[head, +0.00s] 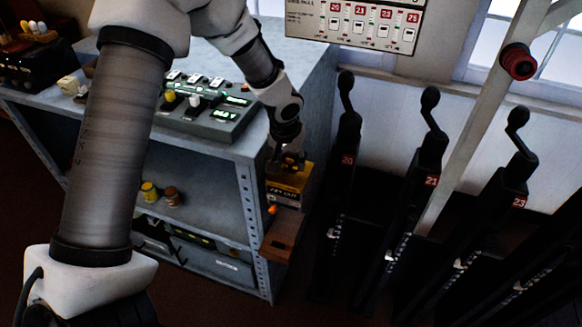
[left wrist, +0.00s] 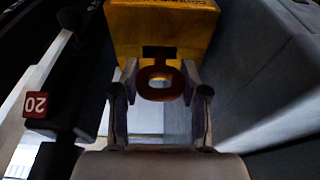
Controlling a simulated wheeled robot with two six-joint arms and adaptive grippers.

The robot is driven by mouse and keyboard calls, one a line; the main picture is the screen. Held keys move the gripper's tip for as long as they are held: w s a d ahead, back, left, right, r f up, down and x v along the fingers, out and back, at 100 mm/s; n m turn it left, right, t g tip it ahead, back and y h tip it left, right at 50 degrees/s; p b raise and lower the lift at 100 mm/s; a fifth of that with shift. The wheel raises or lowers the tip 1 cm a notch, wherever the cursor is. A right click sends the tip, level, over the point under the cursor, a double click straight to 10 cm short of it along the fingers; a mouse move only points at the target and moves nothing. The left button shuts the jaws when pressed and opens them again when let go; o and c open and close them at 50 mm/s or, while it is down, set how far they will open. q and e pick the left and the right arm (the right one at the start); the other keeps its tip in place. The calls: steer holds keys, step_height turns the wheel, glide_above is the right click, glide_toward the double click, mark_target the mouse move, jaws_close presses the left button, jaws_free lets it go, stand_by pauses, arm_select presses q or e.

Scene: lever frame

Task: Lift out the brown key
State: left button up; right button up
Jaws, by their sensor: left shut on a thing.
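The brown key (left wrist: 160,84) shows in the left wrist view as a reddish-brown ring-shaped bow, with its stem pointing into a dark slot in the yellow lock box (left wrist: 162,28). How deep the stem sits in the slot is hidden. My left gripper (head: 288,158) comes down from above onto the front of the yellow box (head: 290,180), which hangs on the end of the grey shelf unit. Its two fingers are shut on the bow, one on each side. In the head view the key is mostly hidden by the fingers. My right gripper is not in view.
Black levers, including those numbered 20 (head: 347,160), 21 (head: 431,182) and 23 (head: 517,203), stand to the right of the box. The grey shelf unit (head: 255,140) bears a control panel (head: 210,110). A brown wooden box (head: 282,235) is below the yellow box.

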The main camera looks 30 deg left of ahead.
arm_select(q)
steer(key=shift+r+p, duration=1.75)
steer(key=shift+r, duration=0.9)
steer(key=shift+s+r, duration=0.25)
steer(key=shift+r, duration=0.05)
steer(key=shift+s+d+r, duration=0.3)
steer(key=shift+s+r, duration=0.7)
steer(key=shift+r, duration=0.1)
steer(key=shift+s+d+r, duration=0.25)
steer(key=shift+s+r, duration=0.75)
steer(key=shift+r, duration=0.05)
